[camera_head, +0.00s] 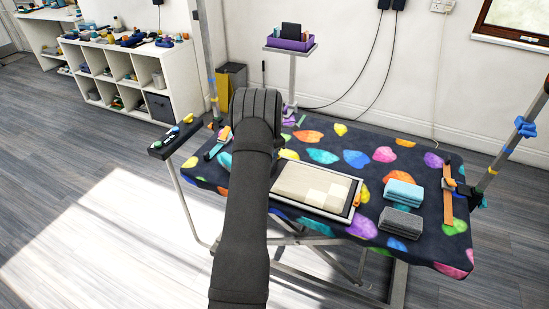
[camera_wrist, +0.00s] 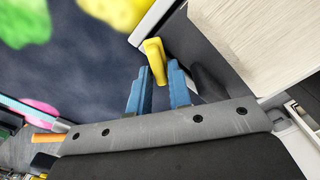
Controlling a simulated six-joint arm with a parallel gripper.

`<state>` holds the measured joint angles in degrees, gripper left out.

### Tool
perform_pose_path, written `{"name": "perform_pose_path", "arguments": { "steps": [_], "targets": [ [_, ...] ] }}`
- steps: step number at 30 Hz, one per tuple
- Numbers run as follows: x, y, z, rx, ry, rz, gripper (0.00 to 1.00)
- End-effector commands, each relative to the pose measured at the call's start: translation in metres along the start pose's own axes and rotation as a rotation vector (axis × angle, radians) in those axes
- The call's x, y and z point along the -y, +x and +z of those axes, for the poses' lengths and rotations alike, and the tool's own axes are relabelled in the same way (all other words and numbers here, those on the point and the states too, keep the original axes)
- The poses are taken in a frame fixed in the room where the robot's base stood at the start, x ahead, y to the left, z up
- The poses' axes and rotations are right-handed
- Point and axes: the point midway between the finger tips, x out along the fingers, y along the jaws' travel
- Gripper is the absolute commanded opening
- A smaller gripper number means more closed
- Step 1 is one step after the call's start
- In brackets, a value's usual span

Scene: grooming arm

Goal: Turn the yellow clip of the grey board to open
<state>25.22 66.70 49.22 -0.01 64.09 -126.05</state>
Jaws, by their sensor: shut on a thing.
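The yellow clip (camera_wrist: 154,52) shows in the wrist view at the edge of the board (camera_wrist: 210,50), which has a grey border, a white rim and a pale panel. My gripper (camera_wrist: 160,77) has its two blue fingers shut on the clip, one on each side. The clip's upper part sticks out beyond the fingertips, tilted. In the head view the board (camera_head: 296,181) lies flat on the patterned table, and my dark arm hides its left end, the yellow clip and my fingers. An orange clip (camera_head: 357,193) sits at the board's right end.
The table (camera_head: 345,140) has a dark, colourful patterned cover. Blue towels (camera_head: 403,194) and grey towels (camera_head: 401,222) are stacked right of the board. An upright post (camera_head: 507,145) stands at the table's right side. A small black tray (camera_head: 174,139) is at the left.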

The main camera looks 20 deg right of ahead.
Motion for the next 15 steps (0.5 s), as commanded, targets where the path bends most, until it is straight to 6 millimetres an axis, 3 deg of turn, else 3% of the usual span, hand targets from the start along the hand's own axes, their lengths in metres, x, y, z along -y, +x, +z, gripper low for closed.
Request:
{"name": "perform_pose_path", "arguments": {
  "steps": [8, 15],
  "targets": [
    [-0.0009, -0.0014, 0.0002, 0.002, -0.21, 0.002, 0.0],
    [-0.001, -0.0015, 0.0002, 0.002, -0.234, 0.002, 0.0]
  ]
}}
